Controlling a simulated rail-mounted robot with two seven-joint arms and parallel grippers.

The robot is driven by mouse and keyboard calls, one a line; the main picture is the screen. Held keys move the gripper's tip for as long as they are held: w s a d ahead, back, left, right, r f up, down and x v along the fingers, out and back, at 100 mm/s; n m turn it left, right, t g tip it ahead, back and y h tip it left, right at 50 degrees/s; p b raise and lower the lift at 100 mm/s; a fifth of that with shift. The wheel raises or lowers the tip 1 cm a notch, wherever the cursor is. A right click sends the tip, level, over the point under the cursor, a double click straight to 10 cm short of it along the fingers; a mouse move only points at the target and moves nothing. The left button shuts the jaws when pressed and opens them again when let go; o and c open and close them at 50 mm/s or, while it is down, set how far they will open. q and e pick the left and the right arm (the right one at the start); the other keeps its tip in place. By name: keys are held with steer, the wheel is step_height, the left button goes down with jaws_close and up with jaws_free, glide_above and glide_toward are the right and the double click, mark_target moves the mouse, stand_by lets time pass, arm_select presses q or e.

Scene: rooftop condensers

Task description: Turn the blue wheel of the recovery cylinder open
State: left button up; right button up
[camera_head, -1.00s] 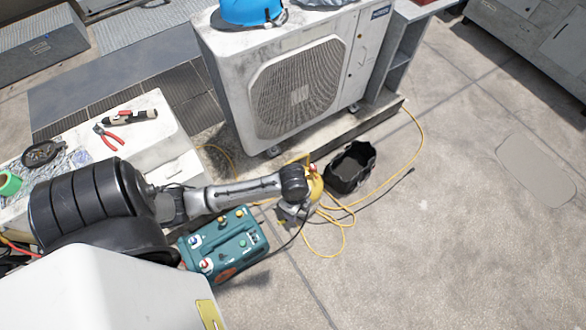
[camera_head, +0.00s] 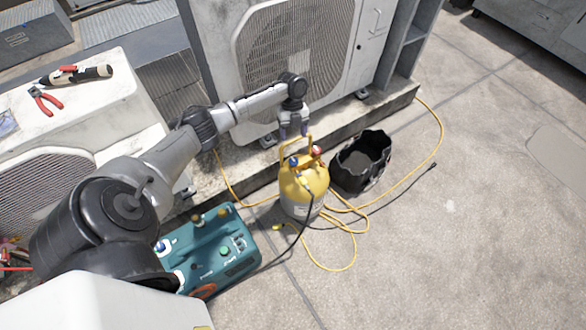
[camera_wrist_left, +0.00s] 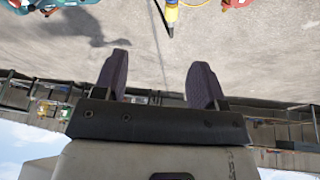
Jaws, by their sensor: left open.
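The recovery cylinder (camera_head: 303,188), yellow on top and grey below, stands upright on the roof in the head view. Its blue wheel (camera_head: 294,161) is on the left of its top, and a red wheel (camera_head: 317,150) is on the right. My left gripper (camera_head: 292,131) is above and behind the cylinder's top, close to the yellow handle, apart from the blue wheel. In the left wrist view its two dark fingers (camera_wrist_left: 158,82) are spread with nothing between them. Coloured parts are cut off at that view's top edge. My right gripper is not in view.
A teal machine (camera_head: 212,250) stands left of the cylinder. A black open bag (camera_head: 362,162) is close on its right. Yellow hoses (camera_head: 351,237) lie around its foot. A condenser unit (camera_head: 212,40) stands behind. The floor to the right is clear.

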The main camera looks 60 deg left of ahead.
mark_target(293, 159)
arm_select(q)
steer(key=shift+t, duration=0.3)
steer(key=f+b, duration=0.2)
steer(key=f, duration=0.2)
steer(key=f+b, duration=0.3)
steer(key=f, duration=0.2)
steer(key=d+f+b, duration=0.1)
steer(key=f+b, duration=0.2)
steer(key=f, duration=0.1)
steer(key=shift+s+d+f, duration=0.1)
steer(key=shift+s+f, duration=0.25)
steer(key=shift+f, duration=0.05)
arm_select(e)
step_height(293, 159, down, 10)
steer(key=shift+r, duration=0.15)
arm_select(q)
steer(key=shift+c, duration=0.4)
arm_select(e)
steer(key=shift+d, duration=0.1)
